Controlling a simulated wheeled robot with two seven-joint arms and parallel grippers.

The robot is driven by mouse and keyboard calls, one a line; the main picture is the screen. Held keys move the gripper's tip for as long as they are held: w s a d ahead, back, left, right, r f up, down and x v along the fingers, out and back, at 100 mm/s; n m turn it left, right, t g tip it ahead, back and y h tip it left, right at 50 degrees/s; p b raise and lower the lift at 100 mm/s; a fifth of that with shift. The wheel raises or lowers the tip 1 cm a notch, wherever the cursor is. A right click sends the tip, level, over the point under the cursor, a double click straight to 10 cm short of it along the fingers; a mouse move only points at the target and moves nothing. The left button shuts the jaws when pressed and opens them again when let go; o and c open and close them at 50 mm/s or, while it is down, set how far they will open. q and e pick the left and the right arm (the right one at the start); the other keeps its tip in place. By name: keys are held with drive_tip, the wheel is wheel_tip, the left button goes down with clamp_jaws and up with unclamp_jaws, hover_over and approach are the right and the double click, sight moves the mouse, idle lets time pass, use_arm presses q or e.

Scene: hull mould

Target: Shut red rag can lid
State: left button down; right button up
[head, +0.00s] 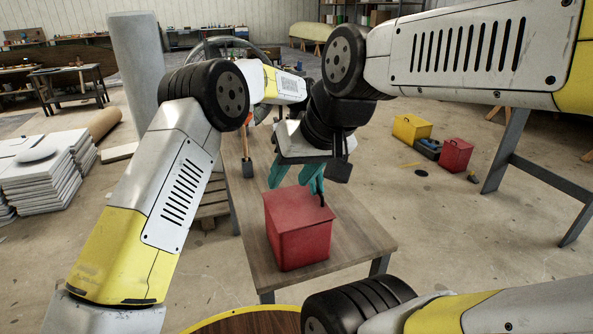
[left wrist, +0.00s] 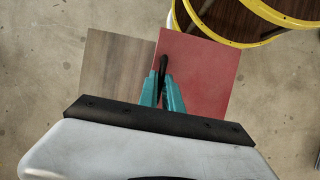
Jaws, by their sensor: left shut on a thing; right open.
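The red rag can (head: 299,248) stands upright on the wooden table (head: 355,235). Its red lid (head: 290,205) lies flat or nearly flat on top; I cannot tell whether a thin gap remains. My left gripper (head: 312,186) is above the lid's right rear part, its teal fingers pointing down and shut on a black handle (head: 322,199). In the left wrist view the black handle (left wrist: 163,64) is between the fingertips (left wrist: 162,82), at the left edge of the red lid (left wrist: 205,80).
A tool with a dark head (head: 247,167) is on the table behind the can. A yellow box (head: 411,129) and another red box (head: 456,154) stand on the floor at right. Stacked white slabs (head: 45,172) are at left.

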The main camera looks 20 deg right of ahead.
use_arm(q)
drive_tip(key=shift+d+f, duration=0.4)
drive_tip(key=shift+s+f, duration=0.1)
drive_tip(key=c, duration=1.5)
unclamp_jaws()
drive_tip(key=shift+d+f, duration=0.1)
drive_tip(key=shift+d, duration=0.05)
drive_tip(key=shift+c, duration=0.2)
drive_tip(key=v, duration=0.8)
